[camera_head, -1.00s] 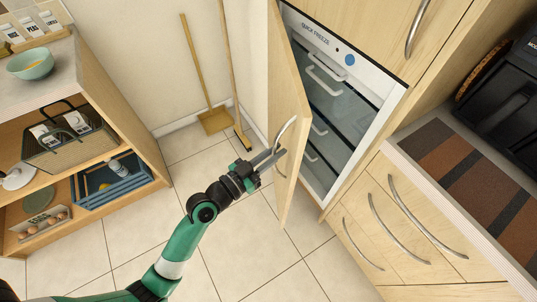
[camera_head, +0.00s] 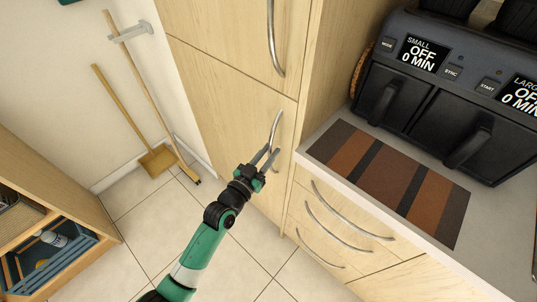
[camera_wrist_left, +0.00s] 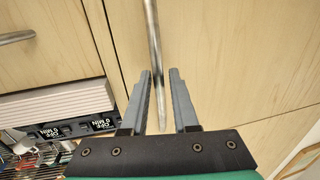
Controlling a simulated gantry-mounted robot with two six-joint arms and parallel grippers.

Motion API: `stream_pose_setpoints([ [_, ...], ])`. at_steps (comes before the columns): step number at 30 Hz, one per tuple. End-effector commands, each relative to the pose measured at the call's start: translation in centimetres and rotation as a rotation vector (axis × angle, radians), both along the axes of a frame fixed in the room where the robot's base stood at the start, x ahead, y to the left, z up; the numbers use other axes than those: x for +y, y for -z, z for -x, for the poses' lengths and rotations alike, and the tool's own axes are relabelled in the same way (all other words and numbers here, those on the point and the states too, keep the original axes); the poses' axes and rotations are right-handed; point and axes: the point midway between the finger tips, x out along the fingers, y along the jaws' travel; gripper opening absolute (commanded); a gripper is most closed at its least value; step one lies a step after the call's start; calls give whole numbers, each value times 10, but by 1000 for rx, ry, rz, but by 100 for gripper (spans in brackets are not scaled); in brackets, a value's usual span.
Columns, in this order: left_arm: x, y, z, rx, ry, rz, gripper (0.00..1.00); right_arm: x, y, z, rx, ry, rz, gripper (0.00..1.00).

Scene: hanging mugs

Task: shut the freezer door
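The freezer door (camera_head: 220,110) is a pale wood panel in the head view. It looks flush with the cabinet front, and the freezer's inside is hidden behind it. Its curved metal handle (camera_head: 279,125) is near the door's right edge. My left gripper (camera_head: 267,156) is at the lower part of this handle. In the left wrist view the fingers of my left gripper (camera_wrist_left: 160,75) are apart, with the handle (camera_wrist_left: 153,50) running between them. I cannot tell whether a finger touches the handle. My right gripper is in neither view.
Drawers with curved handles (camera_head: 340,215) and a counter with a striped mat (camera_head: 390,180) are on the right. A black air fryer (camera_head: 440,95) stands on the counter. A broom (camera_head: 150,90) and dustpan (camera_head: 157,160) lean at the left wall. Tiled floor (camera_head: 150,235) is open before the door.

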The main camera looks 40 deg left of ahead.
Motion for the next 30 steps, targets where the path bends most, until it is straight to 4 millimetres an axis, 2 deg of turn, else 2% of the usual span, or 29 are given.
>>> stream_pose_setpoints([
  [8, 0, 1, 2, 2, 0, 0, 28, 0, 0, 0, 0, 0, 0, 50],
  [11, 0, 1, 10, 3, 0, 0, 28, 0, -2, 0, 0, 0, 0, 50],
  [14, -2, 0, 28, 4, 0, 0, 28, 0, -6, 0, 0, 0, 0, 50],
  [21, -6, 1, 86, 3, -1, 0, 28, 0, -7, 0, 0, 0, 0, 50],
  [24, -7, 2, 103, 2, -1, 0, 28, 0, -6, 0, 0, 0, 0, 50],
  [30, -8, 0, 117, 0, 0, 0, 28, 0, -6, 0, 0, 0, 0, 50],
])
